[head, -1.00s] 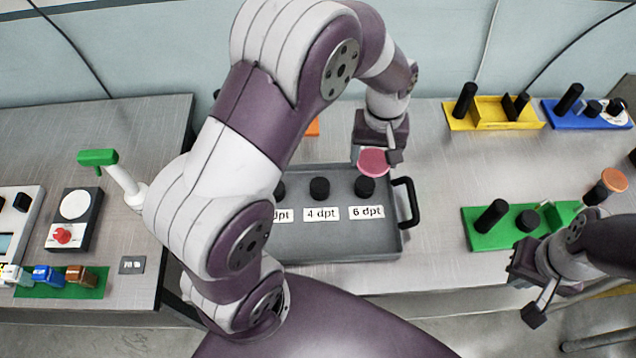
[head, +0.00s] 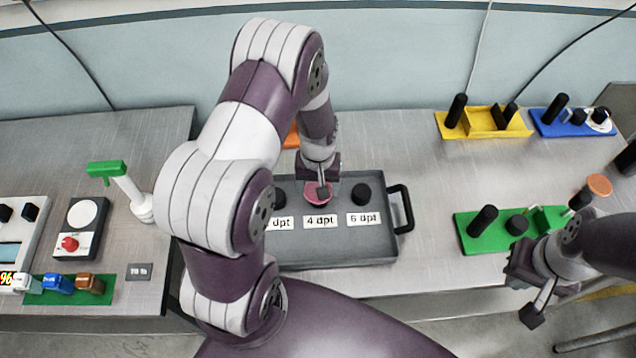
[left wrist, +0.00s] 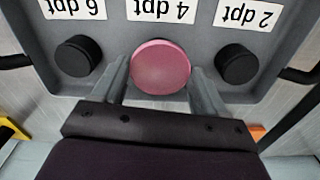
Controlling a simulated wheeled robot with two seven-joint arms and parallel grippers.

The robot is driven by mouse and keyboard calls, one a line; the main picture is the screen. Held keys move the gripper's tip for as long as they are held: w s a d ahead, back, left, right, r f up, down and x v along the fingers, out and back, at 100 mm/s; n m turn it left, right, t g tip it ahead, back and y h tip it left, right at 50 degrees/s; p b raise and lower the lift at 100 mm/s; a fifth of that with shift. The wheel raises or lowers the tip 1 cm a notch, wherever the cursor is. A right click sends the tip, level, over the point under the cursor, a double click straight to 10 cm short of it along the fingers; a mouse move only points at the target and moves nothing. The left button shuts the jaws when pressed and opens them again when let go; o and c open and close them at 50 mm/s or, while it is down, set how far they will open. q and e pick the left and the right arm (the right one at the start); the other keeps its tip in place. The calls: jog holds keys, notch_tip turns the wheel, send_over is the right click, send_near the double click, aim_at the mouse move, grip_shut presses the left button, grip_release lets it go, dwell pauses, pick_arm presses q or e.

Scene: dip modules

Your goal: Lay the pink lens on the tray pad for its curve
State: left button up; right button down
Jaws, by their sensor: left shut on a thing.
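The pink lens (head: 318,193) is a round disc. My left gripper (head: 321,190) is shut on it, and the lens also shows between the two fingers in the left wrist view (left wrist: 160,67). The lens is over the middle pad, behind the "4 dpt" label (head: 320,222), and hides that pad; I cannot tell whether they touch. The grey tray (head: 340,248) has black round pads by the "6 dpt" label (head: 362,194) and the "2 dpt" label (left wrist: 238,64), both bare. My right gripper (head: 522,292) is at the lower right, its jaws unclear and away from the tray.
A green block with black posts (head: 480,240) stands at right, with an orange disc (head: 599,185) beyond it. Yellow (head: 480,122) and blue (head: 560,125) holders are at the back right. A device with a red knob (head: 70,243) and a green-topped white stand (head: 130,190) are at left.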

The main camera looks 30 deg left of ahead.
pick_arm(q)
jog(key=o, duration=1.1)
jog(key=shift+w+d+f, duration=0.1)
jog(key=shift+r, duration=0.35)
notch_tip(320, 180, up, 12)
jog(key=b, duration=0.2)
jog(key=s+d+r+m+t, duration=0.1)
jog(key=s+d+m, duration=0.4)
jog(key=s, duration=0.3)
jog(key=shift+s+d+r, duration=0.15)
jog(key=shift+s, duration=0.25)
